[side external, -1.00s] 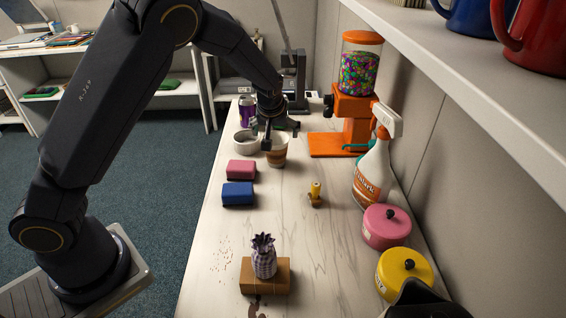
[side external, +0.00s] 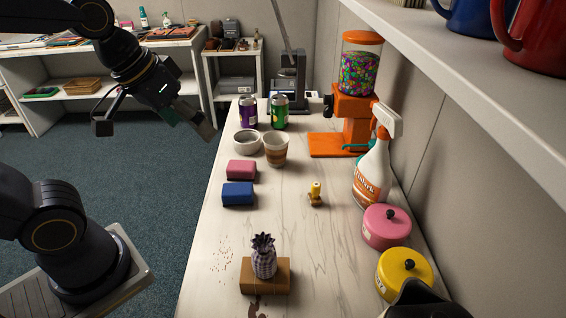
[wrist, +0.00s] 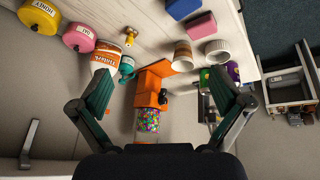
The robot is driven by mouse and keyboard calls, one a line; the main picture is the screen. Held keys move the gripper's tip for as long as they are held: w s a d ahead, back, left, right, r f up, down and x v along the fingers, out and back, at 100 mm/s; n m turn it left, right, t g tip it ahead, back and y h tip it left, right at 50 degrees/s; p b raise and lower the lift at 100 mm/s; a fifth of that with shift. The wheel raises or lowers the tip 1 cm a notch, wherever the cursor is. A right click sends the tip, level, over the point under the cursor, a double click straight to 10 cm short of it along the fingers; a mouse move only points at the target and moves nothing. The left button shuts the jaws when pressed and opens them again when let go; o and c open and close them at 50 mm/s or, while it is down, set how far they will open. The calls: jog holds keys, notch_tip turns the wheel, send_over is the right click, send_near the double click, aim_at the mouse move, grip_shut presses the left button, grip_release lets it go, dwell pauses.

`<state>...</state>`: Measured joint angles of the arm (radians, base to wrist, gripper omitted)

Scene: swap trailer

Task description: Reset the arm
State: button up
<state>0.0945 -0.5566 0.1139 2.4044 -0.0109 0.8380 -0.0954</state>
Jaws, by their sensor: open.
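My gripper (side external: 208,130) is raised to the left of the counter in the side view, over the carpeted floor and clear of the counter things. In the wrist view my gripper (wrist: 167,110) has its two fingers spread wide apart with nothing between them. The wrist view looks across the counter toward the candy dispenser (wrist: 152,98), which lies beyond the fingers and is not held.
The counter (side external: 300,225) holds a paper cup (side external: 276,150), a white bowl (side external: 246,142), purple (side external: 248,112) and green (side external: 279,112) cans, pink (side external: 241,170) and blue (side external: 238,194) sponges, a spray bottle (side external: 372,175) and canisters. A shelf (side external: 480,90) overhangs at right.

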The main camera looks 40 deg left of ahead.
jog(key=shift+m+y, duration=0.4)
jog(key=shift+m, duration=0.3)
jog(key=s, duration=0.4)
jog(key=shift+s, duration=0.1)
